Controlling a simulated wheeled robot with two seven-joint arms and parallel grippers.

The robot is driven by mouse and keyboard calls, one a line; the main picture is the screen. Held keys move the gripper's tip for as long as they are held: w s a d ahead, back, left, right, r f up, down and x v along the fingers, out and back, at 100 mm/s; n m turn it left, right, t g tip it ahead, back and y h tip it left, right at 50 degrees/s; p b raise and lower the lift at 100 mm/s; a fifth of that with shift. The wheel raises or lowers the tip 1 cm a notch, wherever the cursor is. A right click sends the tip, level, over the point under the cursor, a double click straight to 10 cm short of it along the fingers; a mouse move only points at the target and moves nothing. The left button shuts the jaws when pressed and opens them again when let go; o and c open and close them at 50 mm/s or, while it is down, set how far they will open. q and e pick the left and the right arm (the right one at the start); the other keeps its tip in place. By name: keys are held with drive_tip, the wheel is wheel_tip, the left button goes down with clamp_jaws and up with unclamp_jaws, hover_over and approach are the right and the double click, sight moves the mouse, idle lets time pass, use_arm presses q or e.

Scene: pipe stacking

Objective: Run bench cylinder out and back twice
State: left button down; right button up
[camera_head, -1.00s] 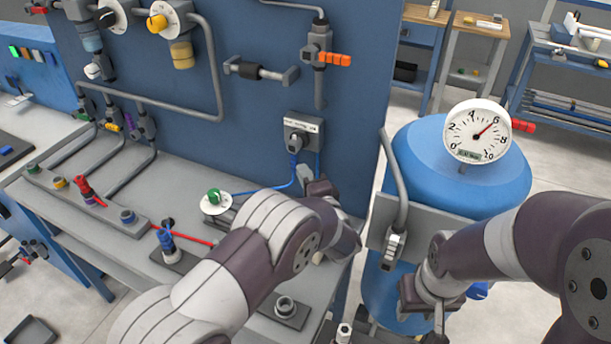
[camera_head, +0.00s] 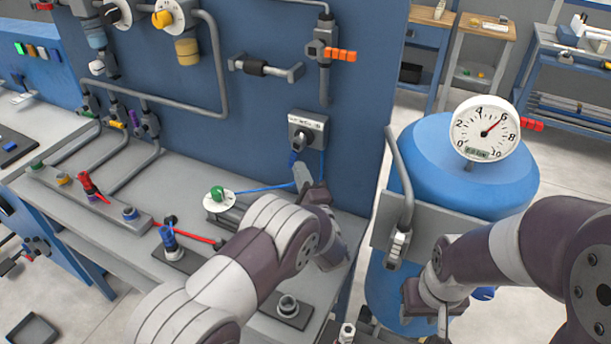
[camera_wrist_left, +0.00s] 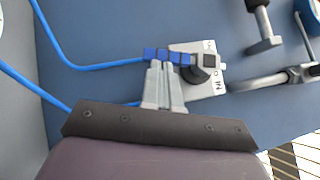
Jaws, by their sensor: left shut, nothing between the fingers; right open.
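A grey valve box (camera_head: 308,130) with a dark knob and a white label is mounted on the blue panel. It also shows in the left wrist view (camera_wrist_left: 214,80), with blue fittings (camera_wrist_left: 163,55) beside its knob. My left gripper (camera_head: 301,172) is shut and empty just below the box; in the left wrist view its fingertips (camera_wrist_left: 163,68) lie close to the blue fittings, contact unclear. On the bench, a dark cylinder-like body (camera_head: 228,215) sits under a white disc with a green knob (camera_head: 217,192), partly hidden by my left arm. My right gripper (camera_head: 441,318) is open, low before the tank.
A blue tank (camera_head: 425,160) with a round gauge (camera_head: 484,130) reading about 6 stands at right. Blue hoses (camera_wrist_left: 85,65) run near my left gripper. A fitting block (camera_head: 90,205) and a red tube lie on the bench's left. A pipe (camera_head: 398,170) stands before the tank.

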use_arm(q)
drive_tip(key=a+m+t+b, duration=0.1)
drive_tip(key=w+a+m+t, duration=0.1)
drive_tip(key=m, duration=0.1)
drive_tip(key=shift+a+f+t+h+b, duration=0.1)
drive_tip(key=shift+a+t+h+b, duration=0.05)
drive_tip(key=shift+t+h+b, duration=0.2)
drive_tip(key=shift+a, duration=0.1)
idle(0.5)
drive_tip(key=b+v, duration=0.1)
drive_tip(key=v, duration=1.1)
drive_tip(key=shift+s+b, duration=0.3)
drive_tip(key=shift+s, duration=0.05)
